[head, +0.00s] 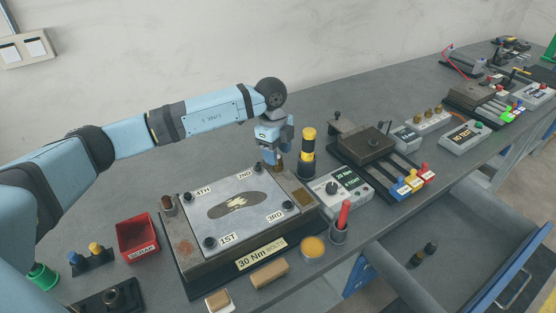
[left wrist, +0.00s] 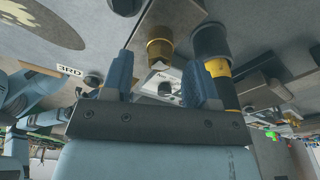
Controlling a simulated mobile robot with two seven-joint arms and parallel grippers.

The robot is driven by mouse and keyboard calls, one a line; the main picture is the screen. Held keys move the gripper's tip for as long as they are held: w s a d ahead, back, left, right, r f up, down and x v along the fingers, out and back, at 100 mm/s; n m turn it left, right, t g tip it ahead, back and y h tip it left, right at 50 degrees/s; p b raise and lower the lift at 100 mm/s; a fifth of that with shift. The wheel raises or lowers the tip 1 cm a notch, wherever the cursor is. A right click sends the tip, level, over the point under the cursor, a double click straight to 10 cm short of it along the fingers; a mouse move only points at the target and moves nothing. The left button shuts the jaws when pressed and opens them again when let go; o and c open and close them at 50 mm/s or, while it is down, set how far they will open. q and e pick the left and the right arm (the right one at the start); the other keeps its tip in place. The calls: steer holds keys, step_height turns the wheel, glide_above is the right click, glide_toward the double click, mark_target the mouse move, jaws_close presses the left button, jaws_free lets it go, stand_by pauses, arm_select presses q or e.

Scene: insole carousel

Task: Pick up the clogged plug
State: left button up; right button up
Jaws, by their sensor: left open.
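A brass plug-like fitting (head: 278,163) stands at the back right corner of the plate fixture (head: 262,262). My left gripper (head: 272,152) is just above it, pointing down with its fingers apart. In the left wrist view the brass fitting (left wrist: 160,45) shows beyond the gap between the open fingertips (left wrist: 160,72). I cannot tell whether a finger touches it, or whether it is clogged. A brownish plug-like piece (head: 168,205) stands at the fixture's left corner. My right gripper is not in view.
A black and yellow cylinder (head: 308,150) stands close to the right of my left gripper. A red scrap bin (head: 137,238) is left of the fixture. A meter box (head: 342,190) and a holder with a red-handled tool (head: 341,222) are to the right. An open drawer (head: 450,240) juts out in front.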

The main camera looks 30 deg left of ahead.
arm_select(q)
steer(key=shift+f, duration=0.7)
steer(key=shift+c, duration=0.5)
jaws_close()
steer(key=shift+r, duration=0.2)
step_height(320, 180, up, 20)
steer(key=shift+f, duration=0.15)
